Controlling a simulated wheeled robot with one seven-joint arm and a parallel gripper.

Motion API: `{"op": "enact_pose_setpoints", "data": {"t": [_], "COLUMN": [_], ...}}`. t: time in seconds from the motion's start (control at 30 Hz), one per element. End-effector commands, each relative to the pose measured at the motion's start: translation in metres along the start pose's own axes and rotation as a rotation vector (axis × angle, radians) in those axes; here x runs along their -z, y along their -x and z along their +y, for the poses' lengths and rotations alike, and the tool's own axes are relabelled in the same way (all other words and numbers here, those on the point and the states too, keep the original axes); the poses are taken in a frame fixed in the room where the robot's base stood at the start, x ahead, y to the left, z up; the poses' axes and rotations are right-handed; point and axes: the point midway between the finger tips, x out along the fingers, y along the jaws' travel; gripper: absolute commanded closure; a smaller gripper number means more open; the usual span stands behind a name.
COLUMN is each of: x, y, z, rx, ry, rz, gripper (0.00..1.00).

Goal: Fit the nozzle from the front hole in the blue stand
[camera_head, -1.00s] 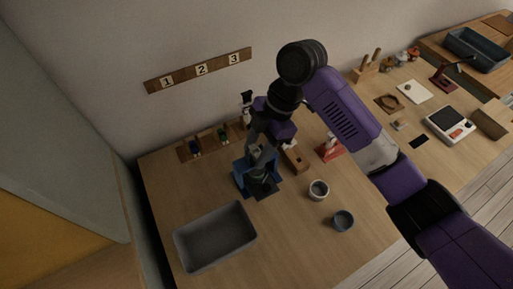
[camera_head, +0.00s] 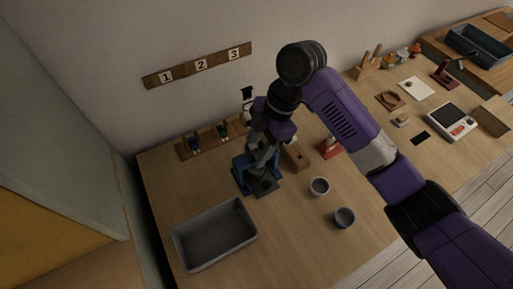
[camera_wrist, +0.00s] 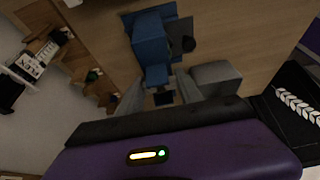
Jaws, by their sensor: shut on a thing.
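The blue stand (camera_head: 239,181) is on the wooden table, below my gripper (camera_head: 258,163) in the head view. In the wrist view the blue stand (camera_wrist: 150,38) lies just beyond the fingertips. A dark grey plate (camera_wrist: 176,29) adjoins it, with a black round spot or piece on it; I cannot tell whether this is a hole or a nozzle. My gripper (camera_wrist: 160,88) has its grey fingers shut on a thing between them. Blue and dark surfaces show there, but I cannot make out its shape or identify it. The front hole and the nozzle are not clearly distinguishable.
A grey tray (camera_head: 214,235) stands at the front left. A pale cup (camera_head: 319,187) and a blue-grey cup (camera_head: 344,218) are to the right. A wooden rack (camera_head: 208,141) is at the back, and a wooden block (camera_head: 297,157) and red stand (camera_head: 329,149) are right of my gripper.

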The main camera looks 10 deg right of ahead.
Motion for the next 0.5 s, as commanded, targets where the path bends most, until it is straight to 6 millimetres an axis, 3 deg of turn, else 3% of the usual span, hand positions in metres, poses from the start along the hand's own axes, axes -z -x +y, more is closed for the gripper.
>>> {"op": "enact_pose_setpoints", "data": {"t": [0.5], "x": [-0.0019], "y": [-0.0041], "z": [0.0002], "rx": [0.0], "ry": [0.0], "rz": [0.0], "gripper": [0.95]}}
